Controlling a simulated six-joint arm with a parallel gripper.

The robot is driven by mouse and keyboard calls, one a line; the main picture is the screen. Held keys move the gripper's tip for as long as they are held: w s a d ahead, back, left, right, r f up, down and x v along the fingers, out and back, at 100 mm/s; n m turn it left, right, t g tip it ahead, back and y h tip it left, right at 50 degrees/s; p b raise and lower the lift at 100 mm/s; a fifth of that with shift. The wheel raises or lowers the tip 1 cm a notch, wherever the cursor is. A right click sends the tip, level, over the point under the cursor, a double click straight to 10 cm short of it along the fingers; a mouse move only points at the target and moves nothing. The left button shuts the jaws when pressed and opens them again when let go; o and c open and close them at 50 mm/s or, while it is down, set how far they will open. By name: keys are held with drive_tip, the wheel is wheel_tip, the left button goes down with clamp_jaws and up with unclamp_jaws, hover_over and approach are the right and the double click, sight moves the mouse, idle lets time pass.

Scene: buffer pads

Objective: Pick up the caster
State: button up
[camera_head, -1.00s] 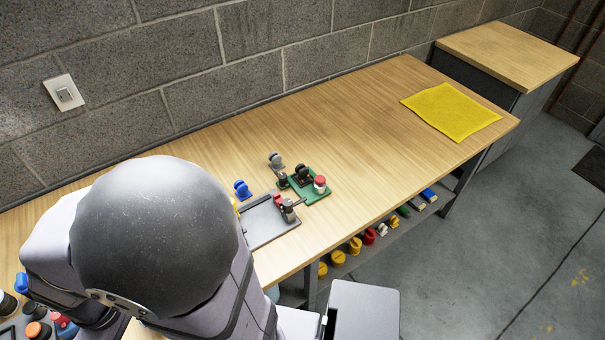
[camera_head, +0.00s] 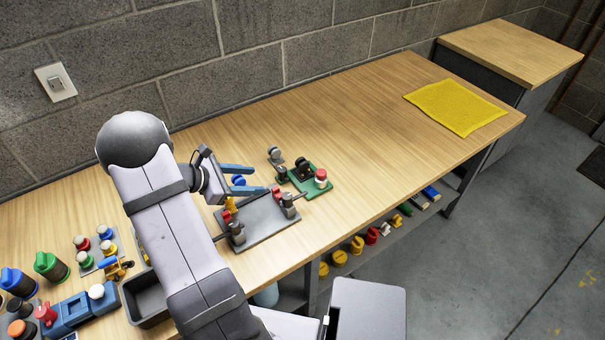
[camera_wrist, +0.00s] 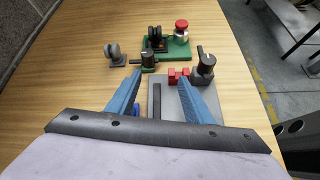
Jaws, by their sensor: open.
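A grey caster-like piece (camera_head: 274,155) stands on the wooden bench, behind the green plate; it also shows in the wrist view (camera_wrist: 116,54), ahead and to the left of my fingers. A blue piece (camera_head: 238,180), perhaps also a caster, sits partly hidden by my gripper; a bit of blue shows beside the left finger in the wrist view (camera_wrist: 136,108). A black wheeled piece (camera_wrist: 156,40) is on the green plate (camera_wrist: 180,55). My gripper (camera_head: 259,179) is open and empty, its blue fingers (camera_wrist: 162,76) spread above the grey fixture plate (camera_head: 262,226).
A toggle clamp (camera_wrist: 204,65) and red blocks (camera_wrist: 178,76) stand on the fixture plate. A red-topped piece (camera_head: 320,178) is on the green plate. A black bin (camera_head: 145,300) and several coloured parts are at left. The bench toward the yellow cloth (camera_head: 455,107) is clear.

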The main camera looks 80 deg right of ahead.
drive_tip(key=n+g+h, duration=0.2)
approach(298, 165)
drive_tip(key=x, duration=0.5)
drive_tip(key=shift+b, duration=0.4)
drive_tip(key=shift+y, duration=0.3)
drive_tip(key=shift+p+x, duration=1.35)
drive_tip(key=shift+x, duration=2.3)
drive_tip(key=shift+w, duration=0.15)
drive_tip(key=shift+d, duration=0.1)
clamp_jaws()
drive_tip(key=shift+r, duration=0.1)
drive_tip(key=shift+r+b, duration=1.05)
drive_tip(key=shift+r, duration=3.85)
